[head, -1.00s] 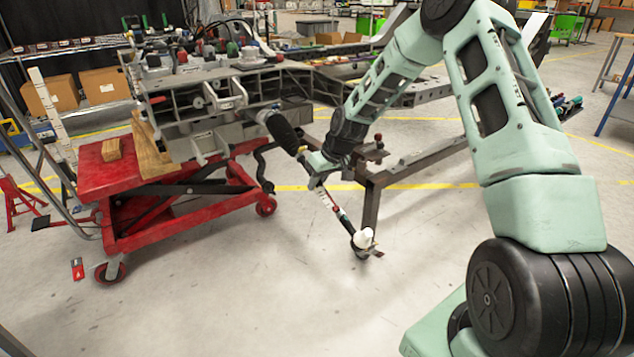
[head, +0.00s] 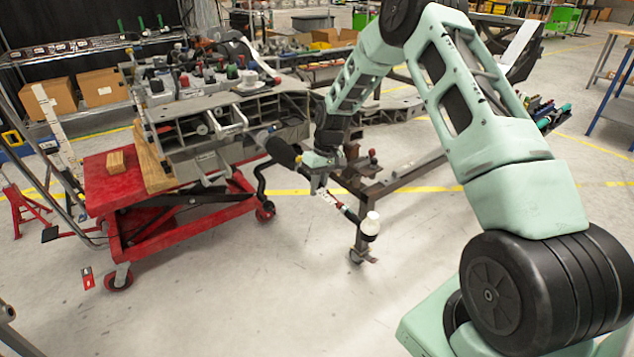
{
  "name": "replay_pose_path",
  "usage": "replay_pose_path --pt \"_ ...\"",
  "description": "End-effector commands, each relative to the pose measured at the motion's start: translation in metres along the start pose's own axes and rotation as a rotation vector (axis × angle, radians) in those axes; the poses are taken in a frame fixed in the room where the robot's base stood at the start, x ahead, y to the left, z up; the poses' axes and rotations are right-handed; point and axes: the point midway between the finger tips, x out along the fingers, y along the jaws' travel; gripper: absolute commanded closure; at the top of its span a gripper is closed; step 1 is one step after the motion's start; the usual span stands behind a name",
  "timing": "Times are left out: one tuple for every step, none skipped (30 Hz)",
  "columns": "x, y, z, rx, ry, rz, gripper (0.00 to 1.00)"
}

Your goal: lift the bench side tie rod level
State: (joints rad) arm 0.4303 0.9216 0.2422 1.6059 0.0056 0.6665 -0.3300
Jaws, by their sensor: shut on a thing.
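The tie rod (head: 348,212) is a long thin bar with a black ribbed boot (head: 284,152) at its upper left and a white-and-black end (head: 370,226) at its lower right. It slopes down to the right in the head view. My gripper (head: 319,188) is shut on the middle of the rod, between the boot and the white end. The fingertips are small and partly hidden against the rod. The white end hangs in front of the grey stand's leg and caster, and appears clear of the floor. The boot end lies by the grey chassis frame (head: 185,155).
A red lift cart (head: 120,190) with wooden blocks (head: 116,161) stands under the chassis at left. A grey metal stand (head: 400,182) is behind my gripper. Several tools and jars sit on top of the chassis. The floor in front is clear.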

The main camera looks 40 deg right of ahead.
Motion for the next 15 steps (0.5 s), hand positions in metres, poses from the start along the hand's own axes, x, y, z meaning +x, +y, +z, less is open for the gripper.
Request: replay_pose_path --pt "-0.017 -0.004 -0.004 0.001 -0.014 0.002 1.00" --pt "-0.019 -0.004 -0.004 0.004 -0.027 0.002 1.00" --pt "-0.022 -0.004 -0.004 0.008 -0.042 0.002 1.00" --pt "-0.024 -0.005 -0.004 0.010 -0.052 0.002 1.00" --pt "-0.025 -0.005 -0.004 0.012 -0.060 0.002 1.00" --pt "-0.027 -0.005 -0.004 0.014 -0.069 0.002 1.00" --pt "-0.027 -0.005 -0.004 0.015 -0.074 0.002 1.00" --pt "-0.028 -0.005 -0.004 0.016 -0.078 0.002 1.00" --pt "-0.028 -0.005 -0.004 0.017 -0.082 0.002 1.00" --pt "-0.028 -0.005 -0.004 0.017 -0.083 0.002 1.00" --pt "-0.028 -0.005 -0.004 0.018 -0.084 0.002 1.00" --pt "-0.028 -0.005 -0.004 0.018 -0.084 0.002 1.00" --pt "-0.028 -0.005 -0.004 0.018 -0.084 0.002 1.00" --pt "-0.028 -0.005 -0.004 0.018 -0.083 0.002 1.00" --pt "-0.028 -0.005 -0.004 0.018 -0.083 0.003 1.00"
